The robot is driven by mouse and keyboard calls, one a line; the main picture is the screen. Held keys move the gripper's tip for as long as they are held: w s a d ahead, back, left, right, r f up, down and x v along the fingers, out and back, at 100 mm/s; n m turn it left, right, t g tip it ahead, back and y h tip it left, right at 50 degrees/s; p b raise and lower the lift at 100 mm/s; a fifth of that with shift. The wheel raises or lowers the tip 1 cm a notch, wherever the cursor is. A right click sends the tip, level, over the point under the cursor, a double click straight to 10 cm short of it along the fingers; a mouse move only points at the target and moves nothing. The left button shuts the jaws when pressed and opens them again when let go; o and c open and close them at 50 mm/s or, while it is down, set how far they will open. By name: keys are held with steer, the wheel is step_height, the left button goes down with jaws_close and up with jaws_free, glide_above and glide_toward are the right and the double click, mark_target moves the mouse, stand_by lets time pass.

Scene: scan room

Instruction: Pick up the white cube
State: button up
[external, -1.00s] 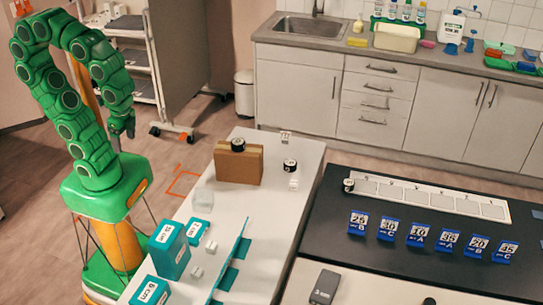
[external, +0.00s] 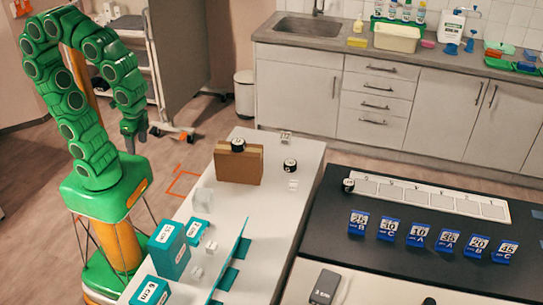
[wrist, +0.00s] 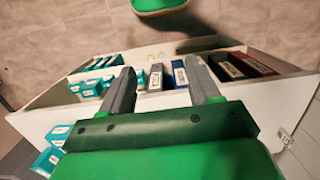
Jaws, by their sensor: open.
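Several small pale cubes stand on the white counter, and I cannot tell which one the task means. Two plain white cubes, one (external: 211,247) behind the other (external: 197,272), are by the teal boxes. A pale cube (external: 293,185) sits in front of a black round piece, and a cube with dark markings (external: 285,136) is at the far end. My gripper (external: 134,144) hangs pointing down left of the counter, apart from all the cubes. In the wrist view, my gripper's (wrist: 161,70) two dark fingers are spread with nothing between them; no cube is clearly recognisable there.
On the counter (external: 262,215) stand a brown box (external: 240,164), a clear container (external: 203,200), teal boxes (external: 168,248) and a teal upright panel (external: 233,253). A black table (external: 390,262) with blue label stands is to the right. A trolley stands behind my arm.

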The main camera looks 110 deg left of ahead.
steer(key=w+d, duration=0.3)
steer(key=w, duration=0.7)
steer(key=t, duration=0.2)
glide_toward(212, 245)
steer(key=shift+s+a+f, duration=0.1)
steer(key=shift+a+f, duration=0.4)
steer(key=shift+a, duration=0.15)
steer(key=shift+w+d+f, duration=0.3)
steer(key=shift+w+d, duration=0.05)
steer(key=shift+f, duration=0.25)
steer(key=shift+d+f, duration=0.2)
steer(key=shift+f, duration=1.6)
steer(key=shift+d+f, duration=0.15)
steer(key=shift+f, duration=1.7)
